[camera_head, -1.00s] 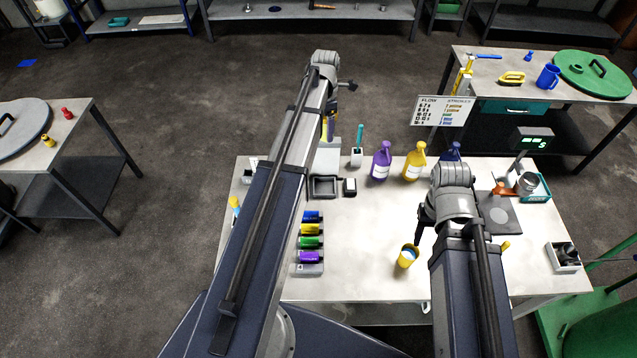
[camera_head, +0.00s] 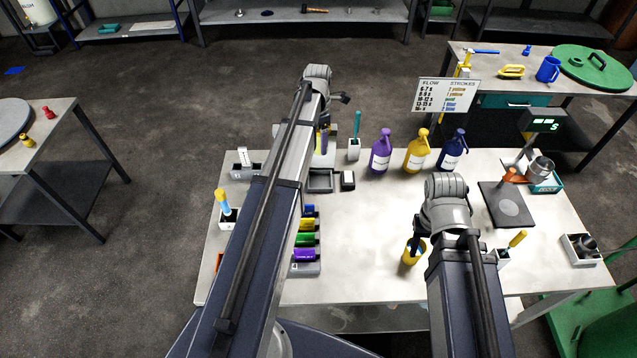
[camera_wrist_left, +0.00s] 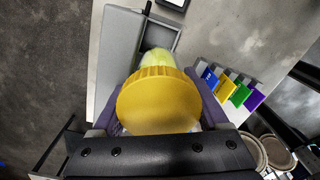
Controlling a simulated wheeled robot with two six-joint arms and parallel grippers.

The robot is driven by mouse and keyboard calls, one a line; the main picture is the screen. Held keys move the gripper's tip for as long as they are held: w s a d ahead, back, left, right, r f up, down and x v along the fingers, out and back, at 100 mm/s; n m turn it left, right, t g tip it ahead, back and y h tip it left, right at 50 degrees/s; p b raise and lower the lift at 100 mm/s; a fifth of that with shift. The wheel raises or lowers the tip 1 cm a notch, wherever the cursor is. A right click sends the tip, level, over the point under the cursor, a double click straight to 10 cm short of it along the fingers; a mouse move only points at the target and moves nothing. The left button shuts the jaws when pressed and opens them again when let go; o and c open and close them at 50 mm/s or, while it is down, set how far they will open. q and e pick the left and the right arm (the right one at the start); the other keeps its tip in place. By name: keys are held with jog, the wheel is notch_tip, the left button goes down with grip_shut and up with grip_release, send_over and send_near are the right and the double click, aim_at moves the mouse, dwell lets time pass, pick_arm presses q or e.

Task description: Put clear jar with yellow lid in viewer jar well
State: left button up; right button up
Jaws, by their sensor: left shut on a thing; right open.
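The jar's broad yellow lid (camera_wrist_left: 160,103) fills the middle of the left wrist view, with a little of its pale, clear body (camera_wrist_left: 159,62) showing beyond it. My left gripper (camera_wrist_left: 163,100) is shut on the jar, a purple finger on each side. In the head view my left gripper (camera_head: 323,140) is partly hidden by its arm, above the back left of the table. Below it stands a grey unit with a dark square well (camera_head: 320,181), probably the viewer; this recess (camera_wrist_left: 157,37) also shows in the wrist view.
Purple (camera_head: 380,154), yellow (camera_head: 415,154) and blue (camera_head: 452,152) bottles stand at the back. The table (camera_head: 365,235) is clear between my arms.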

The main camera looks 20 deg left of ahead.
pick_arm(q)
notch_tip(320, 180, down, 12)
jog(key=b, duration=1)
jog(key=shift+b, duration=0.35)
pick_arm(e)
notch_tip(320, 180, down, 12)
pick_arm(q)
jog(key=shift+f, duration=0.1)
pick_arm(e)
jog(key=shift+f, duration=0.1)
pick_arm(q)
notch_tip(320, 180, down, 4)
jog(key=b, duration=0.4)
pick_arm(e)
notch_tip(320, 180, down, 4)
jog(key=shift+r, duration=0.1)
pick_arm(q)
jog(key=shift+f, duration=0.1)
pick_arm(e)
jog(key=shift+f, duration=0.2)
pick_arm(q)
jog(key=shift+f+b, duration=0.15)
jog(key=shift+b, duration=0.2)
pick_arm(e)
jog(key=shift+f, duration=0.15)
pick_arm(q)
jog(key=o, duration=1.3)
